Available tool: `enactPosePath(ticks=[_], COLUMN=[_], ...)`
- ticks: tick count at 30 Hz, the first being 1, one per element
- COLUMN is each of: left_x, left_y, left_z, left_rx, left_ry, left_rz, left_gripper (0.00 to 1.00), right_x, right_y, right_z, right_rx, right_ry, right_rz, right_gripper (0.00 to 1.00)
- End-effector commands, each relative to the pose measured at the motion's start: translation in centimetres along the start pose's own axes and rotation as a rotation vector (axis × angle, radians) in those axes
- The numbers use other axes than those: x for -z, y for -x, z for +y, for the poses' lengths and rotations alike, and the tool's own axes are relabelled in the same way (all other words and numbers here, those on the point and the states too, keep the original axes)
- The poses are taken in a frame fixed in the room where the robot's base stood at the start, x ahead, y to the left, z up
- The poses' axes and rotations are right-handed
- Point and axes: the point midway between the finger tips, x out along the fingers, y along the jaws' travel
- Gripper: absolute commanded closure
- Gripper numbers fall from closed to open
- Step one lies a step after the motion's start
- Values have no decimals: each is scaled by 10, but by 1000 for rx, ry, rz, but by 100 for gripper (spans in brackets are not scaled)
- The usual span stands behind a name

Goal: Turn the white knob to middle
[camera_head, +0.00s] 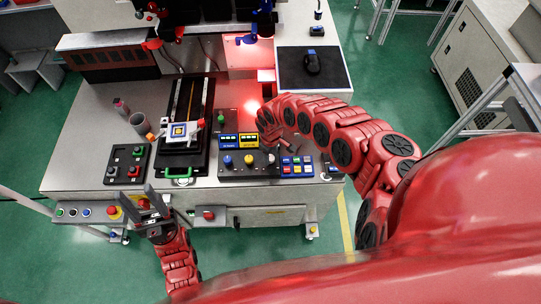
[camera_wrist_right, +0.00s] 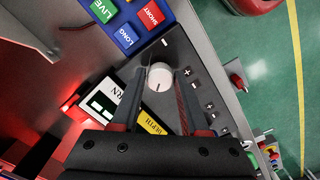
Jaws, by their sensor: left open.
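The white knob (camera_wrist_right: 160,77) is on a dark control panel, with a small dark mark on its face toward the bottom of the right wrist view. In the head view it (camera_head: 271,158) is a small pale spot beside my right gripper (camera_head: 274,143). In the right wrist view my right gripper (camera_wrist_right: 160,80) is open, with one finger on each side of the knob. Narrow gaps seem to show between fingers and knob; contact cannot be told. My left gripper (camera_head: 143,194) is open and empty at the table's front edge, away from the knob.
The knob panel also has a blue knob (camera_head: 228,161) and a yellow knob (camera_head: 249,160). Colored buttons labelled SHORT, LONG and LIVE (camera_wrist_right: 124,22) sit close to the right gripper. Two displays (camera_head: 238,140) stand behind the knobs.

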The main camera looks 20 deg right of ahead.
Motion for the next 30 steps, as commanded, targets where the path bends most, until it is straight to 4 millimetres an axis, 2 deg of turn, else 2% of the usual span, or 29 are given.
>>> enactPosePath(ticks=[1, 6, 7, 20, 30], left_x=[0, 0, 0, 0, 2], left_y=[0, 0, 0, -3, -9], left_z=[0, 0, 0, 0, 0], left_rx=[0, 0, 0, 0, 0], left_ry=[0, 0, 0, 0, 0], left_rz=[0, 0, 0, 0, 0], left_gripper=[50, 50, 50, 50, 50], right_x=[0, 0, 0, 1, 1], right_y=[0, 0, 0, 1, 2], right_z=[0, 0, 0, 1, 0], right_rx=[0, 0, 0, -2, -2], right_ry=[0, 0, 0, -66, -306], right_rz=[0, 0, 0, 2, 1], right_gripper=[67, 97, 100, 100, 100])
